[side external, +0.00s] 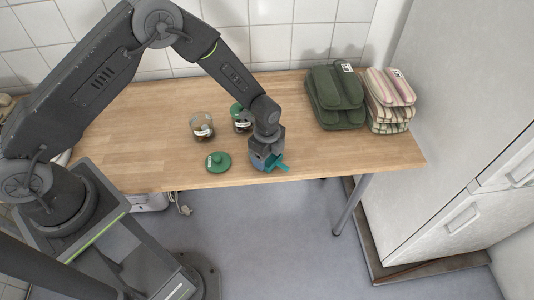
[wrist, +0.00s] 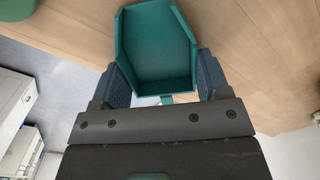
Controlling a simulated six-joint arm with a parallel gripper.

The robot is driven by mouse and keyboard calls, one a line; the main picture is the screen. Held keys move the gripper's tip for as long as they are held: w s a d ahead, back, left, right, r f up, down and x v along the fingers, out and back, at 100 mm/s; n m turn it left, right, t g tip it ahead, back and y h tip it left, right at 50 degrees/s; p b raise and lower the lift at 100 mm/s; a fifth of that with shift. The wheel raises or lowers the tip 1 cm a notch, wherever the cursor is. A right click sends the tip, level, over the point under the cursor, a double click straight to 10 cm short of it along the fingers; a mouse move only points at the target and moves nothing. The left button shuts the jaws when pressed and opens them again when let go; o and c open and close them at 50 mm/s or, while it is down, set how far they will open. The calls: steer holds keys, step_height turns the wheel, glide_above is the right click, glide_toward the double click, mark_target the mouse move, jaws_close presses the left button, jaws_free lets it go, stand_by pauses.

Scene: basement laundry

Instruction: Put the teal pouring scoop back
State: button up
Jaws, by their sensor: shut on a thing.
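The teal pouring scoop (wrist: 156,45) is between the two blue-grey fingers of my gripper (wrist: 164,85), its open hollow facing the wrist camera. In the side view the scoop (side external: 281,166) shows as a small teal piece beside my gripper (side external: 265,165), close to the front edge of the wooden table. My gripper is shut on the scoop. I cannot tell whether the scoop touches the tabletop. A glass jar without a lid (side external: 202,127) stands to the left, and a green lid (side external: 218,162) with a knob lies in front of it. A second jar with a green lid (side external: 241,118) stands behind my gripper.
Folded green cloths (side external: 335,98) and striped cloths (side external: 389,100) are stacked at the table's back right. A tall grey cabinet (side external: 465,110) stands to the right. The wooden tabletop (side external: 130,140) is clear at the left and front right.

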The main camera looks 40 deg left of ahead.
steer(key=shift+f, duration=0.1)
steer(key=o, duration=0.9)
step_height(320, 180, up, 12)
steer(key=r, duration=0.1)
step_height(320, 180, up, 7)
steer(key=n+t, duration=0.1)
steer(key=n, duration=0.2)
glide_above(267, 160)
steer(key=s+a, duration=0.2)
steer(key=s+a+r+n+t, duration=0.1)
steer(key=s+a+r+n, duration=0.15)
steer(key=r, duration=0.25)
steer(key=s+a+r+n+t, duration=0.1)
steer(key=s+a+r+n, duration=0.15)
steer(key=r, duration=0.25)
steer(key=s+a+r+n+t, duration=0.1)
steer(key=s+r+n, duration=0.1)
steer(key=s, duration=0.3)
steer(key=s+a+r+n, duration=0.1)
steer(key=s+r+n, duration=0.1)
steer(key=s+n, duration=0.2)
steer(key=s+a+r+n+t, duration=0.1)
steer(key=s+n, duration=0.3)
steer(key=s, duration=0.4)
steer(key=shift+s+a+r+t, duration=0.1)
steer(key=shift+a+r+t, duration=0.25)
steer(key=shift+r, duration=0.35)
